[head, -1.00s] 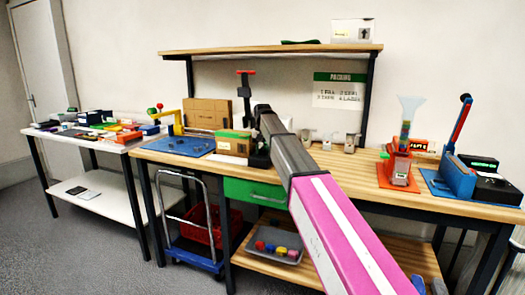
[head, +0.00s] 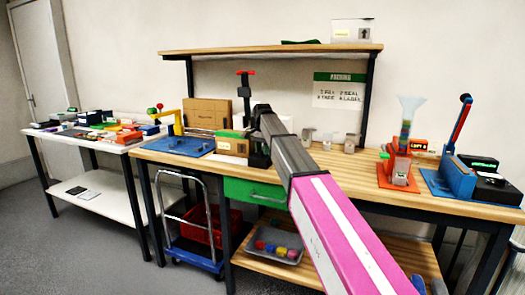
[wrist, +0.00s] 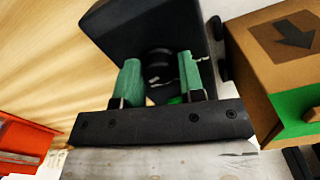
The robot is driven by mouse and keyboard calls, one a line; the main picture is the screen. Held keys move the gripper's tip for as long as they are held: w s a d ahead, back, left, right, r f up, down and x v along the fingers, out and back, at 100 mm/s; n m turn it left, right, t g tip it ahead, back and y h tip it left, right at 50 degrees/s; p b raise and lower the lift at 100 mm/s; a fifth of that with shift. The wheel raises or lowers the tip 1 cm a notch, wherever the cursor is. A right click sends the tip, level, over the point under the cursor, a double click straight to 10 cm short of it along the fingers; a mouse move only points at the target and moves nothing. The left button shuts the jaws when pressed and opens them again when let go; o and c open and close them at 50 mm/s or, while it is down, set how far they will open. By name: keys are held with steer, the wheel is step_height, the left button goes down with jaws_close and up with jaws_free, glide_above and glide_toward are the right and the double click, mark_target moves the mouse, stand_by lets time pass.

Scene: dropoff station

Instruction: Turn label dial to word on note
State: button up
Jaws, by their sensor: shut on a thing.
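My gripper (wrist: 158,82) has two green finger pads in the wrist view, closed on a small black round dial (wrist: 160,66). The dial sits on the face of a black box-shaped device (wrist: 135,25). Any marking or word on the dial is too dark to read. In the head view my arm reaches over the middle of the bench and hides the dial. The device shows there as a dark shape (head: 258,155) at the end of my arm. I cannot make out a note with a word on it.
A cardboard box (wrist: 275,60) with an arrow and green band stands close right of my gripper in the wrist view. An orange-red object (wrist: 22,140) lies at lower left. Wooden bench surface (wrist: 45,60) left of the device is clear.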

stand_by(0.5)
steer(key=o, duration=0.9)
step_height(320, 180, up, 11)
steer(key=shift+f, duration=0.1)
